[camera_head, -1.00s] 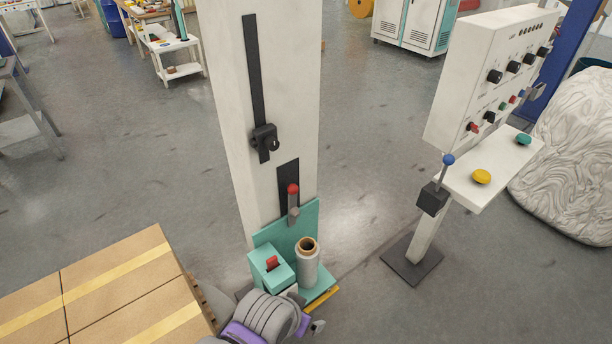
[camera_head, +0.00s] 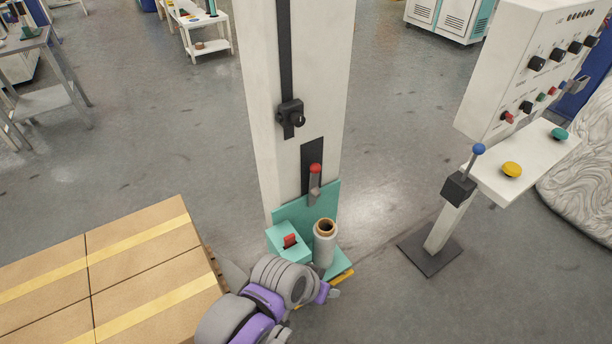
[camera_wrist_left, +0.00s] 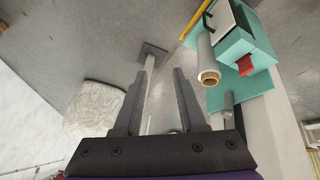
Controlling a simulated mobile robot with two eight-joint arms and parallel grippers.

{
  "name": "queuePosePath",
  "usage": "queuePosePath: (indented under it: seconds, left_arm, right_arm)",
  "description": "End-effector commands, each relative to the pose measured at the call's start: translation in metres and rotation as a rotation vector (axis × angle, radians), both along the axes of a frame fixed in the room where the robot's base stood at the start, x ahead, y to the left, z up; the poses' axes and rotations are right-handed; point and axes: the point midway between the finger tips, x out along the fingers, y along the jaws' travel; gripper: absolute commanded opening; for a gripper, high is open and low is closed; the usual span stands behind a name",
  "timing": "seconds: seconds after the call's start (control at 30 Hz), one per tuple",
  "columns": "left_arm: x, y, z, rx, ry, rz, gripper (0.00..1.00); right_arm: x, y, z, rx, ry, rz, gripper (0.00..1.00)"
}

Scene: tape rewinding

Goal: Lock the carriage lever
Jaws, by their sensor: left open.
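A lever with a red knob (camera_head: 315,169) stands upright on the teal carriage (camera_head: 290,206), against the cream column. A smaller red lever (camera_head: 290,240) sits on the teal box at the carriage's left; it also shows in the left wrist view (camera_wrist_left: 246,66). A film roll (camera_head: 324,246) stands upright beside that box. My left arm comes in from the bottom, its gripper (camera_head: 333,292) just below and in front of the carriage, apart from both levers. In the left wrist view the gripper (camera_wrist_left: 160,74) is open and empty, with the carriage at upper right. My right gripper is not seen.
The cream column (camera_head: 297,75) carries a black slot with a black knob (camera_head: 291,115). Taped cartons (camera_head: 130,255) stand at left, close to my arm. A control stand with a blue-knobbed lever (camera_head: 478,149) and a yellow button (camera_head: 512,169) stands at right. Floor between is clear.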

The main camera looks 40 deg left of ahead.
Motion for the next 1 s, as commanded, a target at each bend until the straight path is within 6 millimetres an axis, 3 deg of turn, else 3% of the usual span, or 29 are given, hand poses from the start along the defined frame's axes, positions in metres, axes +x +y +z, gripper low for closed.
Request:
queuePosePath:
  seconds: [0.03,0.2,0.47,0.7,0.9,1.0]
  left_arm:
    - [0.009,0.002,-0.01,-0.057,-0.006,0.039,0.3]
    - [0.05,0.007,-0.022,-0.288,-0.071,0.168,0.0]
    - [0.116,0.05,-0.025,-0.615,-0.245,0.368,0.0]
    - [0.16,0.132,-0.023,-0.882,-0.475,0.548,0.0]
    - [0.171,0.207,-0.021,-1.051,-0.673,0.665,0.0]
    - [0.17,0.235,-0.019,-1.105,-0.747,0.7,0.0]
  right_arm:
    - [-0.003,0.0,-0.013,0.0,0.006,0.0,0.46]
    - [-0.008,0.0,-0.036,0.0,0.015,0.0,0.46]
    - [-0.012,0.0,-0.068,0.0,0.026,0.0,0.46]
    - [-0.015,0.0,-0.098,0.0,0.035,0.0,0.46]
    - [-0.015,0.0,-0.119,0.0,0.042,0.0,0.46]
    - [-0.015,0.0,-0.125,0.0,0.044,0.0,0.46]
